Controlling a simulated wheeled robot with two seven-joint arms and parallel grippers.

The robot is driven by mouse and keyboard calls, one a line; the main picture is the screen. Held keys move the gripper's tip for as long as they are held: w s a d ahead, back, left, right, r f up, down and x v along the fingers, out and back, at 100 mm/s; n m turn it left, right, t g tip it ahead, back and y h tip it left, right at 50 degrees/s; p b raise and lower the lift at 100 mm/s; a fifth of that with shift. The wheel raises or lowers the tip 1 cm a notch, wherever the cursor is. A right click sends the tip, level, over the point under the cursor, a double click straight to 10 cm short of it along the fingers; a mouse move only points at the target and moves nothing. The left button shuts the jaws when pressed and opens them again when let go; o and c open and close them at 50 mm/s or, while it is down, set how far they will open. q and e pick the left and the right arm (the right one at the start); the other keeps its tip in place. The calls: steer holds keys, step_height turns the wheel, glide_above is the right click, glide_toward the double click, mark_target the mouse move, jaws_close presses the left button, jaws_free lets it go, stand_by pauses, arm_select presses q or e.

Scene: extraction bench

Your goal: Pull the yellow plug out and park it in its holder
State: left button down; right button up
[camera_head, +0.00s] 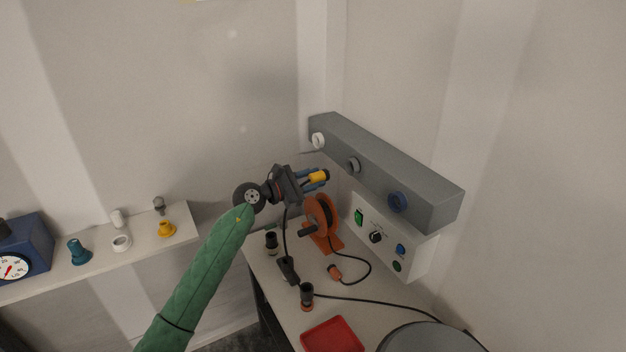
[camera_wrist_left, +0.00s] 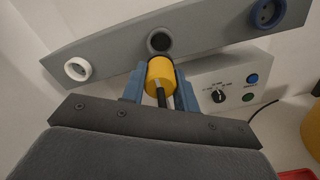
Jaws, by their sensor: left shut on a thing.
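My left gripper (camera_head: 318,178) is shut on the yellow plug (camera_head: 319,176) and holds it in the air, left of the grey wall rail (camera_head: 400,178). In the left wrist view the yellow plug (camera_wrist_left: 160,72) sits between the blue fingers of the gripper (camera_wrist_left: 160,88), its black cable (camera_wrist_left: 160,98) trailing back. The plug faces the dark middle socket (camera_wrist_left: 159,41) and looks apart from it in the head view. The rail also has a white socket (camera_head: 318,140) and a blue socket (camera_head: 397,201). I cannot tell which object is the plug's holder. My right gripper is not in view.
Below are an orange cable reel (camera_head: 321,218), a control panel (camera_head: 385,240), a black cylinder (camera_head: 271,241), an orange-based cylinder (camera_head: 307,296) and a red tray (camera_head: 333,336). The left shelf (camera_head: 140,257) holds a yellow flared piece (camera_head: 166,229), a teal one (camera_head: 79,251) and a gauge (camera_head: 14,268).

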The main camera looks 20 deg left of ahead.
mark_target(327, 174)
arm_select(q)
steer(key=shift+s+b, duration=0.1)
steer(key=shift+b, duration=0.2)
steer(key=shift+d+r, duration=0.1)
steer(key=shift+d, duration=0.1)
steer(key=shift+w+d, duration=0.2)
steer(key=shift+w, duration=0.15)
steer(key=shift+w+d, duration=0.25)
steer(key=shift+w, duration=0.05)
steer(key=shift+w+d, duration=0.45)
steer(key=shift+d, duration=0.05)
steer(key=shift+w+d, duration=0.25)
steer(key=shift+w+d+b, duration=0.3)
steer(key=shift+w+d, duration=0.05)
steer(key=shift+w, duration=0.05)
steer(key=shift+w+d, duration=0.3)
steer(key=shift+d, duration=0.05)
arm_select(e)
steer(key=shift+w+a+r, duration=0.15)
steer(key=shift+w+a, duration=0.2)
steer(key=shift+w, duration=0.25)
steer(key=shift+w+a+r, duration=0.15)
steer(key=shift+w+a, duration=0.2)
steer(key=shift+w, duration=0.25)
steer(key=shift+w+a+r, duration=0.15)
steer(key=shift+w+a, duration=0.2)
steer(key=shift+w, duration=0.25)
